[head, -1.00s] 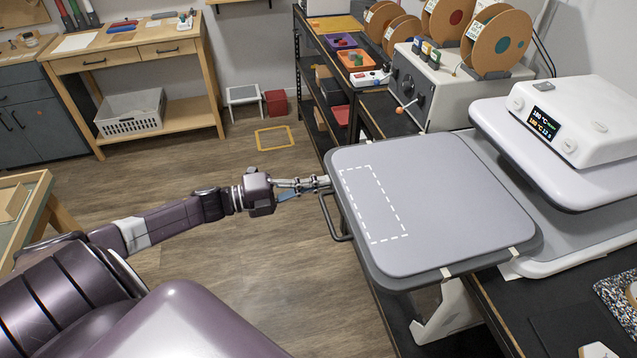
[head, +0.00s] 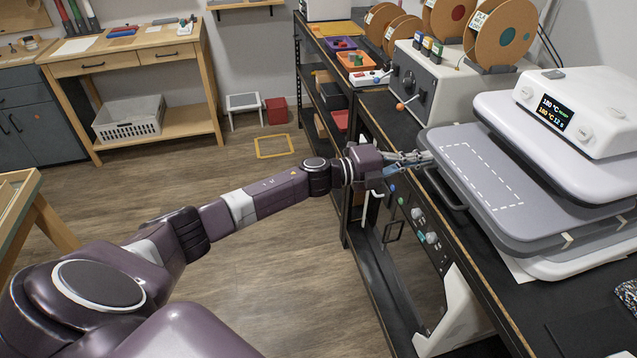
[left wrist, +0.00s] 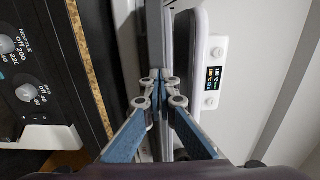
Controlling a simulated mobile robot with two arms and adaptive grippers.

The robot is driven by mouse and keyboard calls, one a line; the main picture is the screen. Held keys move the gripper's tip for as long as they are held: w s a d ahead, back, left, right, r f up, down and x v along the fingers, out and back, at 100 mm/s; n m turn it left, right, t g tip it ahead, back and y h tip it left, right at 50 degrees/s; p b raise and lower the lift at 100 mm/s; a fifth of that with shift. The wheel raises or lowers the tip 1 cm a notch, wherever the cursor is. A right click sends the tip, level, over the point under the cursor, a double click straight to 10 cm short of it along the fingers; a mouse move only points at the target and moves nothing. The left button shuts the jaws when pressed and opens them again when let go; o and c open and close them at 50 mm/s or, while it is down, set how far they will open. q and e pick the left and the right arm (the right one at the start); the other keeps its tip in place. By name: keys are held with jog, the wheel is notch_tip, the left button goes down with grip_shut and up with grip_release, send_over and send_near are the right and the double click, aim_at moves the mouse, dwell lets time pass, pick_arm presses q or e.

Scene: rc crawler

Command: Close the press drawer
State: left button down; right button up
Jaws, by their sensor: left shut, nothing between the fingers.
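The press drawer (head: 492,192) is a grey flat platen with a dashed white rectangle, on the right in the head view. In the left wrist view the shut fingers (left wrist: 160,80) point at the grey edge; exact contact cannot be told. My right gripper is not in view.
The press stands on a black bench (head: 402,125) with a control panel (head: 425,235) below its front edge. A grey spool machine (head: 440,85) stands behind the drawer. A wooden table (head: 130,60) is at the back left. The floor between is open.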

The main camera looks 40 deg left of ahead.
aim_at(450, 153)
pick_arm(q)
jog(key=b+x, duration=0.2)
jog(key=x, duration=0.6)
jog(key=shift+f, duration=0.1)
jog(key=shift+r, duration=0.25)
